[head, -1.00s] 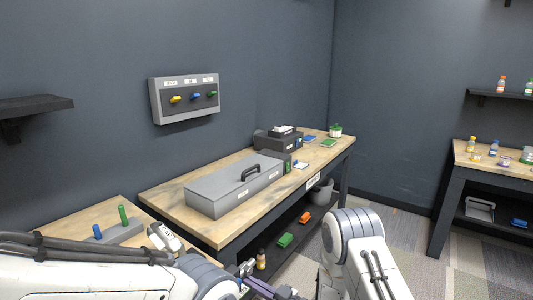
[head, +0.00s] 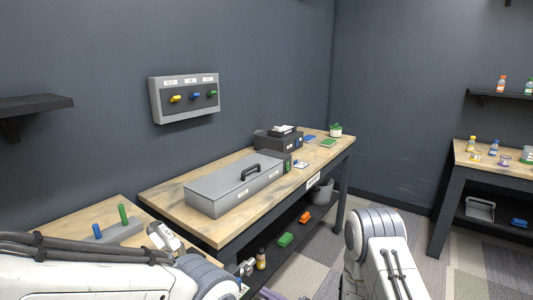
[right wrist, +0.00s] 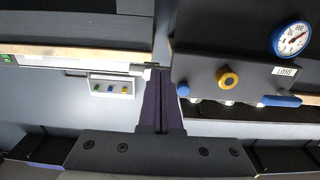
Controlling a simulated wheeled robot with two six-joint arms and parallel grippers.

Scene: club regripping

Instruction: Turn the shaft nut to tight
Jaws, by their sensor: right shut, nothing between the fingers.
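I cannot make out a shaft nut for certain. In the right wrist view, a yellow ring with a dark centre (right wrist: 228,80) sits on a dark panel (right wrist: 200,70) at the right. A blue-rimmed dial (right wrist: 291,39), a small label reading "SHUT" (right wrist: 285,71) and a blue handle (right wrist: 282,101) are beside it. My right gripper (right wrist: 161,75) is shut and empty, its purple fingers together left of the panel and apart from the yellow ring. In the head view only a bit of purple (head: 268,294) shows at the bottom edge. My left gripper cannot be made out.
A long workbench (head: 165,196) bears a grey lidded case (head: 225,190). A grey wall box (head: 157,103) has yellow, blue and green knobs. A nearer bench (head: 70,219) holds a block with blue and green pegs (head: 122,214). The floor (head: 325,235) right of the long bench is clear.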

